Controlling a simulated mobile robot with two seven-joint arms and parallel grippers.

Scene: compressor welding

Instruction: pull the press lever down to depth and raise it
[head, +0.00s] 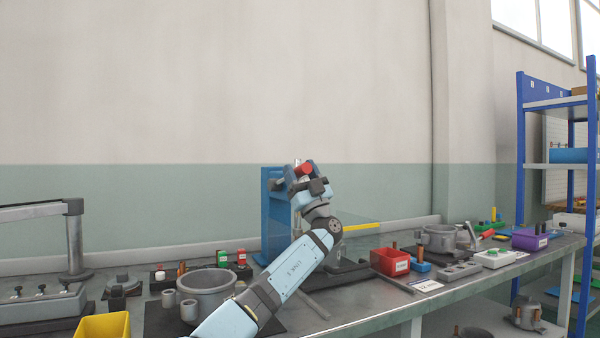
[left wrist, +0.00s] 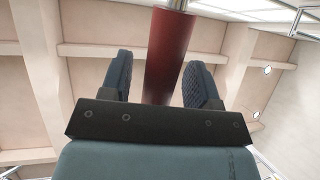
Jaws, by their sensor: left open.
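The blue press (head: 275,215) stands on the bench near the middle of the head view, partly hidden behind my left arm. The press lever's red grip (head: 303,168) shows at the top of the press, beside my left gripper (head: 304,177). In the left wrist view the red grip (left wrist: 168,60) lies between the two dark fingers of my left gripper (left wrist: 160,80). The fingers are open, with a gap visible on each side of the grip. The lever's lower end and the press's working area are hidden. My right gripper is not in view.
A grey pot-like housing (head: 207,284) and a yellow bin (head: 103,326) are at the front left. A red bin (head: 390,262), a second housing (head: 437,238) and a purple bin (head: 529,240) stand to the right. A blue shelf rack (head: 521,150) is at the far right.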

